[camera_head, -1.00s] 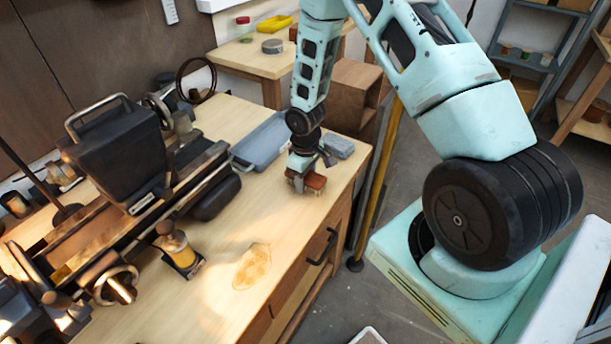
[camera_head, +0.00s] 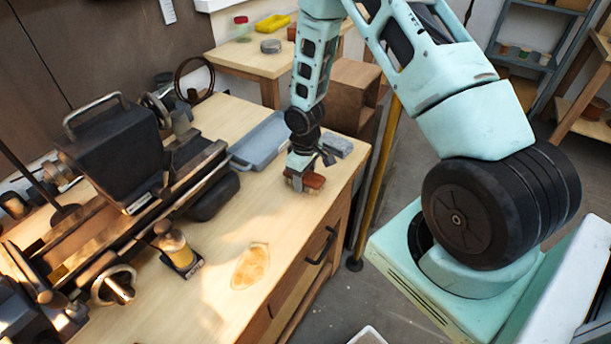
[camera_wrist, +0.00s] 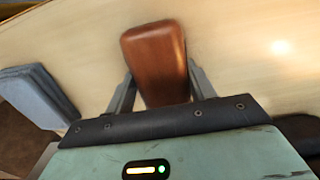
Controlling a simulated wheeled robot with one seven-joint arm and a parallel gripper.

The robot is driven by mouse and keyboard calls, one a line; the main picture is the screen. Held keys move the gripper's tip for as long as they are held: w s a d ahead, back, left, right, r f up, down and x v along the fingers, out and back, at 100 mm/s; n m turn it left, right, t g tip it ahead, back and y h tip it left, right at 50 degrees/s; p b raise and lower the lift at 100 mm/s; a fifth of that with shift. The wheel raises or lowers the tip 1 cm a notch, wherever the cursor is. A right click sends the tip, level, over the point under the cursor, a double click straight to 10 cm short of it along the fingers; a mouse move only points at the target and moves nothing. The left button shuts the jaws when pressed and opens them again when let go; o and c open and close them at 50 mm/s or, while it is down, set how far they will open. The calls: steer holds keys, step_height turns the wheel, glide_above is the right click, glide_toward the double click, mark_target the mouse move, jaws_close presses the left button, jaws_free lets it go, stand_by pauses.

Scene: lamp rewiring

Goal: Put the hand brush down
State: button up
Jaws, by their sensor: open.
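The hand brush shows as a reddish-brown block (camera_wrist: 157,58) in the wrist view, and it also shows small in the head view (camera_head: 314,181). It rests on the wooden workbench (camera_head: 215,262), near the bench's right edge. My gripper (camera_wrist: 159,85) is open, with one finger on each side of the brush's near end. The gripper in the head view (camera_head: 300,182) points down at the bench top. The underside of the brush is hidden, and I cannot tell whether the fingers touch its sides.
A grey-blue tray (camera_head: 262,143) lies behind my gripper. A folded grey-blue cloth-like item (camera_head: 337,145) lies at the bench's back right corner. A lathe-like machine (camera_head: 120,205) fills the left side.

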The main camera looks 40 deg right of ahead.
steer(key=shift+s+a+f, duration=0.2)
steer(key=shift+s+a, duration=0.05)
steer(key=shift+a, duration=0.2)
steer(key=shift+r, duration=0.3)
step_height(320, 180, up, 12)
steer(key=b, duration=0.2)
steer(key=s+a+r+n, duration=0.1)
steer(key=s+a+r, duration=0.1)
steer(key=a+r, duration=0.45)
steer(key=s+a+r+n, duration=0.1)
steer(key=s+a+r, duration=0.2)
steer(key=s+a, duration=0.5)
steer(key=s+a+r+n, duration=0.1)
steer(key=s+a+r, duration=0.2)
steer(key=s+a, duration=0.6)
steer(key=s+b, duration=0.1)
steer(key=s, duration=0.3)
steer(key=shift+s+a+r+n+y, duration=0.2)
steer(key=shift+s+n+y, duration=0.1)
steer(key=shift+s+n, duration=0.1)
steer(key=shift+o, duration=0.4)
